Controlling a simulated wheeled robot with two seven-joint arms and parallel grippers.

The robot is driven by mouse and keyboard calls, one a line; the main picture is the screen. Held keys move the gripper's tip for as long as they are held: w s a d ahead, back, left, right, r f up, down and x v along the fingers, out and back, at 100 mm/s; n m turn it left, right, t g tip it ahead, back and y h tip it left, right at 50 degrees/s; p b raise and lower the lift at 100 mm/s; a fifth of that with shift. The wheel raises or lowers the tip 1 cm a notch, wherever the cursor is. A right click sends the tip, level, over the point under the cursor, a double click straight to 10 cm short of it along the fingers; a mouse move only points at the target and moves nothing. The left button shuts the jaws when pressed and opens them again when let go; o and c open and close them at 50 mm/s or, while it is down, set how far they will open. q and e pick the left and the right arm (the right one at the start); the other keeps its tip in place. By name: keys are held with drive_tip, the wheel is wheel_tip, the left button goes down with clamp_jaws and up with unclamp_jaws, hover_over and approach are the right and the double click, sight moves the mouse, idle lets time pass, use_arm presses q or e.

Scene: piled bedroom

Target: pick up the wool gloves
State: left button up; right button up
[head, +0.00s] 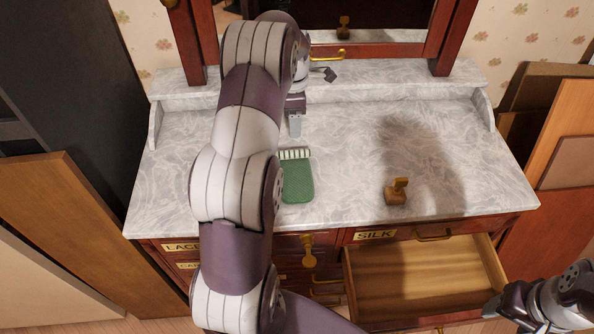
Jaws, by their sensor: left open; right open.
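The wool gloves look like the flat green piece (298,182) with a pale ribbed cuff, lying on the marble top of the dresser near its middle. Their left edge is partly hidden by my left arm. My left gripper (295,122) is open and points down over the marble, just behind the cuff and apart from it. Only part of its fingers shows. My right gripper (497,308) is open and empty at the lower right, beside the pulled-out drawer and far from the gloves.
An open, empty drawer (425,275) sticks out below the SILK label (375,235). A small brass-coloured object (396,192) stands on the marble top (345,130), right of the gloves. A mirror (370,15) rises behind. Boards lean at both sides. The marble's right half is mostly clear.

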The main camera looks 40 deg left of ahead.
use_arm(q)
drive_tip(key=b, duration=0.2)
hover_over(293, 151)
drive_tip(key=f, duration=0.5)
drive_tip(key=shift+w+d+f, duration=0.2)
drive_tip(key=shift+w+f, duration=0.05)
drive_tip(key=shift+w, duration=0.1)
drive_tip(key=f, duration=0.1)
drive_tip(key=f+p, duration=0.1)
drive_tip(key=f, duration=0.1)
drive_tip(key=f+p, duration=0.1)
drive_tip(key=shift+s+a+f, duration=0.2)
drive_tip(key=shift+s+f, duration=0.15)
drive_tip(key=shift+s, duration=0.05)
drive_tip(key=shift+w+f, duration=0.1)
drive_tip(key=shift+f, duration=0.2)
clamp_jaws()
use_arm(e)
wheel_tip(293, 151, down, 2)
drive_tip(key=shift+w+d+f, duration=0.1)
use_arm(q)
drive_tip(key=shift+r, duration=0.1)
